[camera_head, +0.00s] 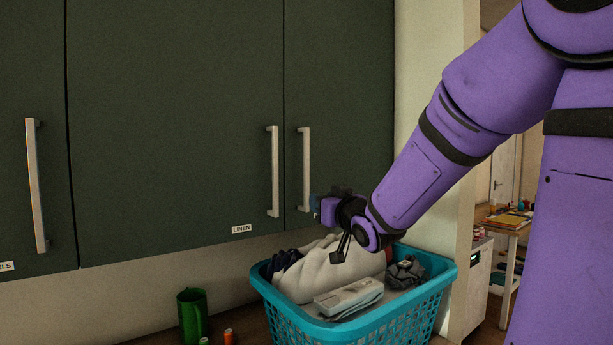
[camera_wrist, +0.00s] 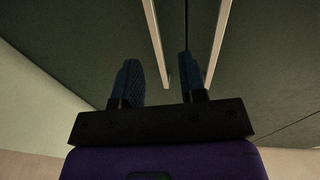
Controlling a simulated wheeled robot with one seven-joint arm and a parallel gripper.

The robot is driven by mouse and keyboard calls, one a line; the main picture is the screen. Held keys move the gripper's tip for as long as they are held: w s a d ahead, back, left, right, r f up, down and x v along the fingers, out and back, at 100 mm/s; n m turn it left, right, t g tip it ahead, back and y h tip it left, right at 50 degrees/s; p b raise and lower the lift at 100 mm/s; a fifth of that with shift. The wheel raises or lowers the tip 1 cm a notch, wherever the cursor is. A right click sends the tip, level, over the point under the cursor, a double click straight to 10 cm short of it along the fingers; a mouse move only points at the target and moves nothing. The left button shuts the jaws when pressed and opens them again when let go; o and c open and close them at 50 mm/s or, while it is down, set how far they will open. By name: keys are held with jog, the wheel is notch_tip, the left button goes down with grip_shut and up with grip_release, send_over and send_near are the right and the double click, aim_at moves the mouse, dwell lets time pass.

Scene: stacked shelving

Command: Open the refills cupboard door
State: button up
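The dark green right-hand cupboard door (camera_head: 340,90) is closed, with a vertical pale bar handle (camera_head: 306,160) near its left edge. No label is visible on it; my wrist covers part of its lower area, so I cannot read it as refills. My gripper (camera_head: 315,205) is at the lower end of this handle, just right of it. In the wrist view my gripper (camera_wrist: 158,72) is open, its two dark fingers apart. The right door's handle (camera_wrist: 156,45) appears between them; I cannot tell whether either finger touches it.
The closed middle door (camera_head: 170,110) is labelled LINEN and has its own handle (camera_head: 273,170) close by, also seen in the wrist view (camera_wrist: 218,40). A teal laundry basket (camera_head: 385,325) with cloths stands under my gripper. A green mug (camera_head: 192,315) stands left of it.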

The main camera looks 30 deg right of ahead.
aim_at(308, 175)
jog(key=w+r+t+y, duration=0.1)
jog(key=w, duration=0.2)
jog(key=w+d+r+n+t+y, duration=0.1)
jog(key=w+r, duration=0.1)
jog(key=w, duration=0.2)
jog(key=w+d+r+t, duration=0.1)
jog(key=w+r, duration=0.1)
jog(key=w, duration=0.1)
jog(key=shift+w+d+t+y, duration=0.1)
jog(key=shift+w+t+y, duration=0.25)
jog(key=shift+t+y, duration=0.05)
grip_shut()
